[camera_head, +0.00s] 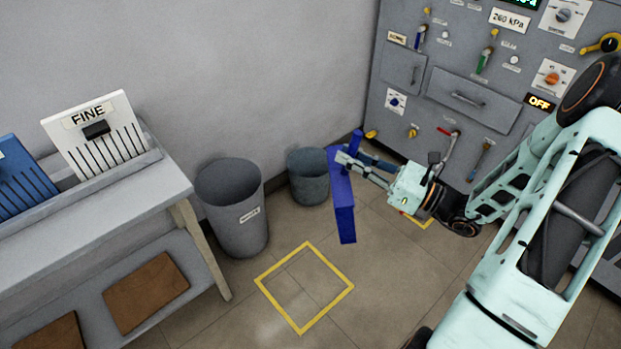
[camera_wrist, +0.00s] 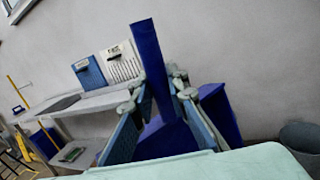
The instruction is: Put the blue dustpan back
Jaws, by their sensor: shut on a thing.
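The blue dustpan (camera_head: 345,215) is in the air in front of the control panel, with its flat pan hanging down in the head view. My gripper (camera_head: 350,162) is shut on the blue dustpan near its top end. In the wrist view the dustpan's upright blue part (camera_wrist: 151,55) rises between the two fingers (camera_wrist: 155,92), and its wider blue pan (camera_wrist: 218,112) shows behind and below them. The fingers hide part of it. A yellow outlined square (camera_head: 303,331) is on the floor, empty, below and left of the dustpan.
A large grey bin (camera_head: 238,222) and a smaller dark bin (camera_head: 309,180) stand by the wall, left of the dustpan. A grey bench (camera_head: 150,207) is at the left. The control panel (camera_head: 440,124) with knobs and levers stands behind my arm.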

